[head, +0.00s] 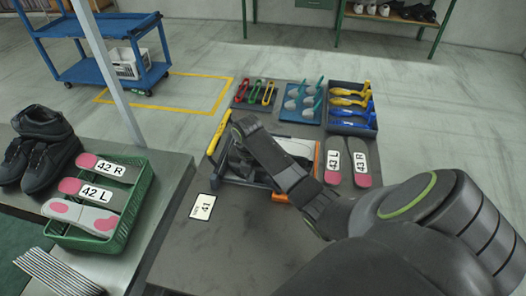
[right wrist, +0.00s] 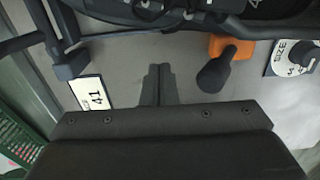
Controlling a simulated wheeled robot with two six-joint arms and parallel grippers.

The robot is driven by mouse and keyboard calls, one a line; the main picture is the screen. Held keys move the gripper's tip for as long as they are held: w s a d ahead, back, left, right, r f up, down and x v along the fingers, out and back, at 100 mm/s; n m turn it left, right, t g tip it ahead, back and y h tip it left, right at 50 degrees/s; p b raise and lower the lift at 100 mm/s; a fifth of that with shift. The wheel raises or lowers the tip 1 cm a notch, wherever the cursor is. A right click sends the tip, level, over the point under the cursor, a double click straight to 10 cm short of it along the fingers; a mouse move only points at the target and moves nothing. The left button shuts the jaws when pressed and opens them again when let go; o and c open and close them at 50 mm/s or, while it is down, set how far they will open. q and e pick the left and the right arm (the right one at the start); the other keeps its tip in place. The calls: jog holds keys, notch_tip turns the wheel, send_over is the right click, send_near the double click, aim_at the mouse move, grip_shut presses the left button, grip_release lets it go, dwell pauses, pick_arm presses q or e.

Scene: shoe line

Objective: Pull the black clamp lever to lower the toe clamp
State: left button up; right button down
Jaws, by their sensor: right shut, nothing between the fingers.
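In the right wrist view a black lever with a rounded end (right wrist: 214,73) stands by an orange block (right wrist: 233,46). My right gripper (right wrist: 158,72) is shut and empty, to the left of the lever and apart from it. In the head view my right arm covers the gripper, the lever and much of the dark fixture (head: 232,165). The fixture's orange part (head: 317,163) shows at its right side. The toe clamp cannot be made out clearly. My left gripper is not in view.
A size 41 card (head: 203,206) lies in front of the fixture. Insoles marked 43 (head: 362,158) lie to its right. Trays of blue-yellow tools (head: 352,124) and grey pieces (head: 290,113) are behind. A green crate (head: 139,208) of insoles and black shoes (head: 45,150) stand left.

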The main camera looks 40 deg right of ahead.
aim_at(277, 188)
dwell(0.3)
jog(key=shift+s+d+p, duration=1.45)
jog(key=shift+s, duration=0.25)
jog(key=shift+s+d+p, duration=1.4)
jog(key=shift+s+d, duration=0.05)
jog(key=shift+s, duration=0.2)
jog(key=shift+s+d+p, duration=0.35)
jog(key=shift+s+d, duration=0.15)
jog(key=shift+s, duration=0.15)
jog(key=shift+w, duration=0.15)
jog(key=shift+w+a, duration=0.5)
notch_tip(277, 188, up, 9)
jog(key=p, duration=0.9)
